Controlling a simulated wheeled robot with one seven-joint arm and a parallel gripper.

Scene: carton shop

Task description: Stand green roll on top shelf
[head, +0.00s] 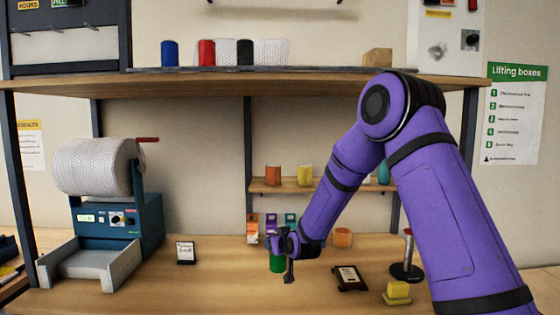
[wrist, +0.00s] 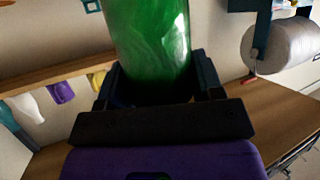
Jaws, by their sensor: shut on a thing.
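The green roll (head: 277,263) is held just above the workbench near its middle. My gripper (head: 284,260) is shut on it. In the wrist view the green roll (wrist: 150,40) rises between the two fingers of my gripper (wrist: 158,85), and its far end is cut off by the picture edge. The top shelf (head: 250,84) runs across the upper part of the head view, well above my gripper. A blue roll (head: 170,53), a red roll (head: 206,52), white bubble-wrap rolls (head: 271,52) and a black roll (head: 245,52) stand on it.
A brown box (head: 377,57) sits on the top shelf at right; the shelf is bare between it and the rolls. A small lower shelf (head: 318,187) holds coloured things. A bubble-wrap machine (head: 115,205) stands at left. A card stand (head: 186,252) and yellow block (head: 397,291) are on the bench.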

